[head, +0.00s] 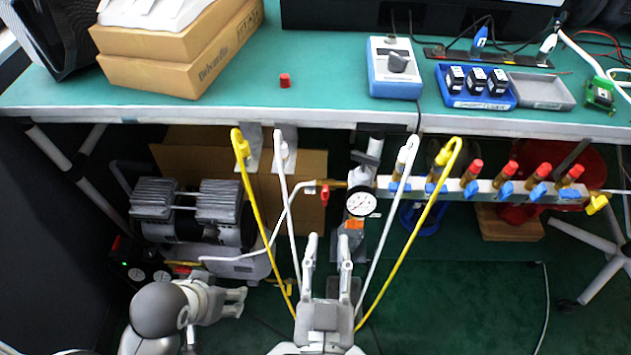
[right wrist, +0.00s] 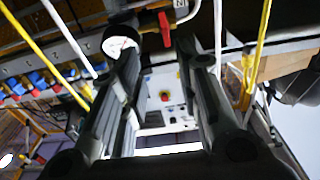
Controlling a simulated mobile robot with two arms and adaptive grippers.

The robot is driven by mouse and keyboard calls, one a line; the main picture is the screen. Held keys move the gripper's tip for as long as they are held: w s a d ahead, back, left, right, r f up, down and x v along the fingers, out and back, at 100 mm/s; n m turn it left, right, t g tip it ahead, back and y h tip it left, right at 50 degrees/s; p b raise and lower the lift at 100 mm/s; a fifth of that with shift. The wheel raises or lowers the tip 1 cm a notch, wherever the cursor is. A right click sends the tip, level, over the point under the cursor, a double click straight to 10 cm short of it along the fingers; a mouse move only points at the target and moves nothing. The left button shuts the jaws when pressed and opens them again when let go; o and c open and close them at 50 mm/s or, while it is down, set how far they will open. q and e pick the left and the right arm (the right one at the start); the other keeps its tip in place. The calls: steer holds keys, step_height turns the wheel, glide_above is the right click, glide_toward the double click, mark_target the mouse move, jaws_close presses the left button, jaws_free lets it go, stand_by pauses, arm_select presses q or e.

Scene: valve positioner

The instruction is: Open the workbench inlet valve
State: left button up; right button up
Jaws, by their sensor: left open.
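The inlet valve's small red handle (head: 324,195) sits on the line left of the round pressure gauge (head: 360,203), below the bench edge. In the right wrist view the red handle (right wrist: 165,29) shows just past the fingertips, nearer the right finger, with the gauge (right wrist: 118,42) to the left. My right gripper (head: 328,240) is open and empty, its two fingers apart and pointing up toward the handle and gauge. It also shows in the right wrist view (right wrist: 158,55). My left gripper (head: 240,302) is open and empty at the lower left, well away from the valve.
Yellow and white hoses (head: 262,225) hang on both sides of my right gripper. A manifold (head: 480,188) with several blue valves is to the right. An air compressor (head: 193,215) stands at left. The green workbench (head: 330,70) overhangs all this.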

mark_target(325, 199)
steer(key=w, duration=0.4)
steer(key=w+b, duration=0.1)
steer(key=w, duration=0.1)
steer(key=shift+w+a+f, duration=0.2)
steer(key=shift+a+f, duration=0.05)
steer(key=shift+a, duration=0.1)
steer(key=w, duration=0.3)
steer(key=shift+w+b, duration=0.2)
steer(key=shift+b, duration=0.15)
steer(key=shift+w, duration=0.4)
arm_select(q)
steer(key=w, duration=0.1)
steer(key=w+t, duration=0.1)
steer(key=shift+w+d+f, duration=0.15)
steer(key=shift+w+d, duration=0.15)
steer(key=shift+w, duration=0.1)
arm_select(e)
jaws_close()
